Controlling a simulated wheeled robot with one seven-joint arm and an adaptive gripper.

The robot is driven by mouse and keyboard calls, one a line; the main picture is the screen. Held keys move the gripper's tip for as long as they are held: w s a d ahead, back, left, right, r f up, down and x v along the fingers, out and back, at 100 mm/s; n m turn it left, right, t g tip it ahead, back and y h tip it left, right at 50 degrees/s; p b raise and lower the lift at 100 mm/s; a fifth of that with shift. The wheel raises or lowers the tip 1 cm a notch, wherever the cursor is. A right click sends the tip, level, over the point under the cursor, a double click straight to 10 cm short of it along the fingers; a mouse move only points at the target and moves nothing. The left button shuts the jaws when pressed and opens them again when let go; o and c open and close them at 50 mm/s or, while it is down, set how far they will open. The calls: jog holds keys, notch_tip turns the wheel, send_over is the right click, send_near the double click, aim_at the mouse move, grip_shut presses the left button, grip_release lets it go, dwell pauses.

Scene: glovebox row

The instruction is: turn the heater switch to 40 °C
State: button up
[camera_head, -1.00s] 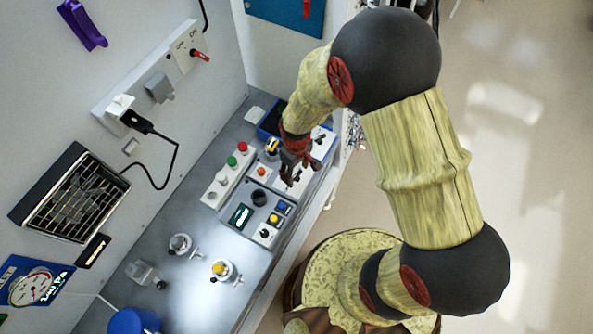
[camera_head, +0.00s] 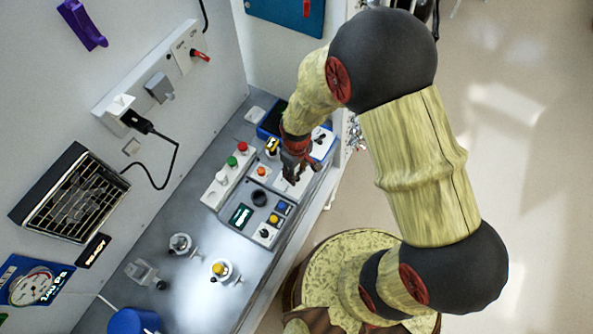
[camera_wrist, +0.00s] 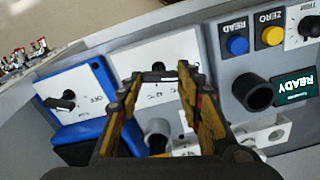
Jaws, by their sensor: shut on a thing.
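The heater switch looks to be the white plate (camera_wrist: 152,52) with small dark markings in the wrist view. It also shows under my gripper in the head view (camera_head: 282,184). My gripper (camera_wrist: 158,76) has its two fingers over this plate, one on each side of a small dark knob (camera_wrist: 157,66). It is shut on the knob, which is mostly hidden between the fingertips. In the head view my gripper (camera_head: 293,174) reaches down onto the plate. The temperature marks are too small to read, so the knob's setting cannot be told.
A blue box (camera_wrist: 88,128) with a white face and black knob marked OFF stands beside the plate. On the other side is a grey unit with blue READ (camera_wrist: 237,45) and yellow ZERO (camera_wrist: 271,36) buttons, a dark round well (camera_wrist: 252,92) and a READY display (camera_wrist: 295,88).

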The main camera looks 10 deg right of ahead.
aim_at(297, 173)
jog(key=shift+c, duration=0.9)
jog(key=shift+w+m+b, duration=0.1)
jog(key=shift+m+b, duration=0.55)
jog(key=shift+m, duration=2.55)
jog(key=o, duration=1.1)
jog(key=shift+o, duration=0.3)
notch_tip(297, 173, up, 12)
